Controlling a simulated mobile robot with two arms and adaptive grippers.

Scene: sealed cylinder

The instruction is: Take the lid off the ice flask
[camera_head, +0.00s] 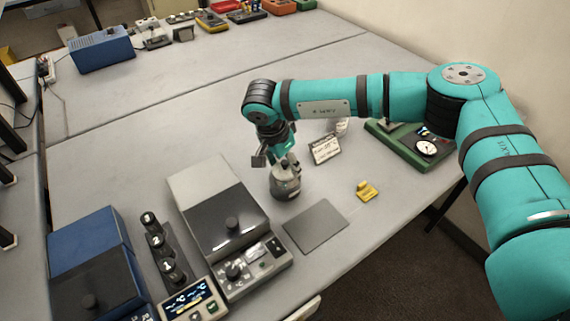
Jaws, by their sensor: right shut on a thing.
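The ice flask (286,186) is a small dark grey round vessel standing upright near the middle of the table. My right gripper (274,158) reaches down over its top from the teal arm. Its fingers are shut on the flask's lid, which the fingers mostly hide. I cannot tell whether the lid is seated on the flask or slightly raised. My left gripper is not in view.
A flat grey plate (316,227) lies in front of the flask. A grey box instrument (217,208) with a control panel stands to its left. A yellow piece (367,190), a small sign (326,149) and a green tray (445,160) are to the right. Free table lies behind.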

